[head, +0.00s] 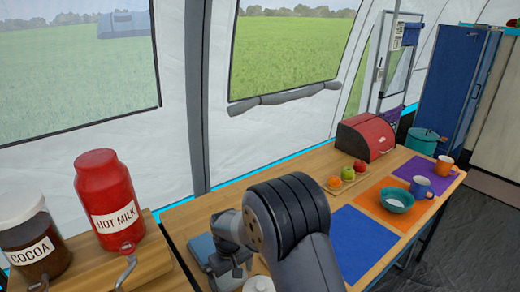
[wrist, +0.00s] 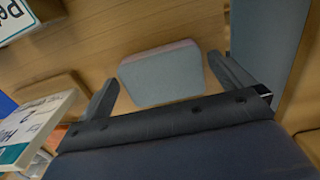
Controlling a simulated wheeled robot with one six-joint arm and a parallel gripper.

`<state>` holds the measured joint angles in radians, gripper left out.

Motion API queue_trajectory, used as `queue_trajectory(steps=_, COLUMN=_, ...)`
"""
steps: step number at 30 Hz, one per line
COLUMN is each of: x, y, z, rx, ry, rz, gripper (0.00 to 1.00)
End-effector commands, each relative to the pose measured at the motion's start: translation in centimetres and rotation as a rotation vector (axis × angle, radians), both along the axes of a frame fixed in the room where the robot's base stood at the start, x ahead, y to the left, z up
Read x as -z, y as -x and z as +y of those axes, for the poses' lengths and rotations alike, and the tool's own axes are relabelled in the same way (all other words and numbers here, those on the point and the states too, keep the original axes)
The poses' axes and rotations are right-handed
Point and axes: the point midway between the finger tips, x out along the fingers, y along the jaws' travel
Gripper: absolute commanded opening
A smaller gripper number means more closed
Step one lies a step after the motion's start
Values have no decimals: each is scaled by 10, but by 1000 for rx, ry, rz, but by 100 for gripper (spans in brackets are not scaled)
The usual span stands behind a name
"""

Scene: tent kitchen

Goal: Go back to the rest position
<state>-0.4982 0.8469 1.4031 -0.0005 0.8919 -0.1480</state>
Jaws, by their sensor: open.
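My gripper (wrist: 170,88) is open in the wrist view, its two fingers spread wide. A grey-blue block-like thing (wrist: 162,77) with a pinkish back edge lies on the wooden surface between and beyond the fingertips; I cannot tell if they touch it. Part of the table behind the arm is hidden.
A red hot milk dispenser (head: 103,190) and a cocoa jar (head: 32,235) stand at left. Blue (head: 365,243), orange and purple mats lie at right, with a teal bowl (head: 397,201), a blue mug (head: 420,187) and an orange mug (head: 445,165). A red bread box (head: 367,137) stands behind fruit.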

Motion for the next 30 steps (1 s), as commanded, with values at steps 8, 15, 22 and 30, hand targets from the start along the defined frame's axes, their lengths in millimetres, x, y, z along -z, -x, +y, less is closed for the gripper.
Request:
queue_trajectory(steps=8, x=-20, y=0, z=0, rx=0, ry=1, rz=1, gripper=100)
queue_trajectory(steps=15, x=-21, y=0, z=0, rx=0, ry=1, rz=2, gripper=100)
queue_trajectory(steps=22, x=-13, y=1, z=-1, rx=0, ry=2, rz=5, gripper=100)
queue_trajectory(steps=30, x=-5, y=-1, z=0, rx=0, ry=-1, rz=-3, gripper=100)
